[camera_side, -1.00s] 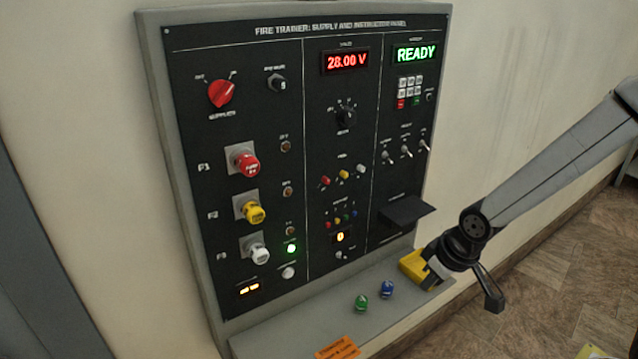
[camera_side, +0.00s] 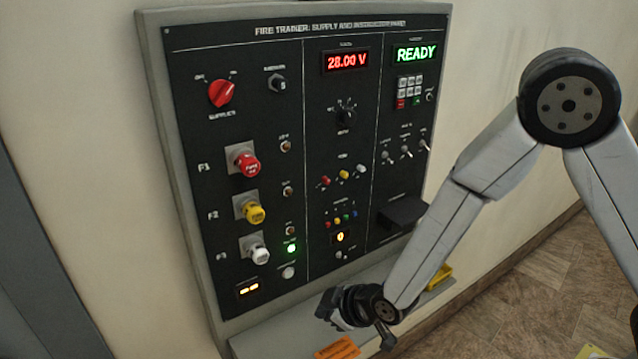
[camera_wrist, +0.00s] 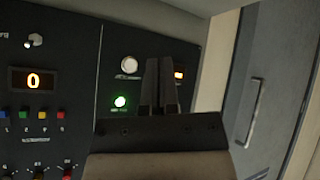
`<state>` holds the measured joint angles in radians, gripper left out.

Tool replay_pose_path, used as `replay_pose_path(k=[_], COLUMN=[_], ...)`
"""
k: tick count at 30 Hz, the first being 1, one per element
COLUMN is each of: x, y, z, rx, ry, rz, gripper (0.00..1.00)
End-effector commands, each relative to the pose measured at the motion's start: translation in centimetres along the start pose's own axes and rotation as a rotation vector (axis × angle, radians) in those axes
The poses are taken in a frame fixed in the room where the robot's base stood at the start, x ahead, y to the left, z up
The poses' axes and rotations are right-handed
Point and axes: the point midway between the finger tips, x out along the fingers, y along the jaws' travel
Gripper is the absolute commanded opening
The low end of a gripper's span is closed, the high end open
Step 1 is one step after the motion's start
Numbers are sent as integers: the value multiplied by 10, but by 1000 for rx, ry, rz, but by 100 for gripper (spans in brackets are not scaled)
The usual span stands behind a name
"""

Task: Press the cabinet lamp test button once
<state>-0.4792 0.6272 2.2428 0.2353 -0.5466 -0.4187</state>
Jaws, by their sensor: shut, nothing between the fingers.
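A white round button (camera_side: 288,272) sits low on the left column of the cabinet panel, just below a lit green lamp (camera_side: 291,249). Its label is too blurred to read, so I cannot confirm it is the lamp test button. The button (camera_wrist: 129,64) and green lamp (camera_wrist: 120,101) also show in the wrist view, left of my fingers. My gripper (camera_side: 331,304) hangs over the ledge, below and right of the button and apart from it. In the wrist view my gripper (camera_wrist: 162,74) is shut and empty, its fingers side by side.
A grey ledge (camera_side: 270,339) runs below the panel, with an orange label (camera_side: 338,348). A yellow block (camera_side: 440,275) is at its right end, partly behind my arm. A white plug (camera_side: 258,254) and a yellow plug (camera_side: 254,212) stick out above the button. A dark shelf (camera_side: 402,212) juts out at right.

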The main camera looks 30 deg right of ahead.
Motion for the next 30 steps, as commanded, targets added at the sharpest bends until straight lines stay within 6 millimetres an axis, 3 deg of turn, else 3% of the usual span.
replay_pose_path(k=[19, 30], x=[5, 24], y=[-1, 13], z=[-3, -17], rx=[-9, -8], ry=[10, 11], rz=[1, 2], gripper=[0, 0])
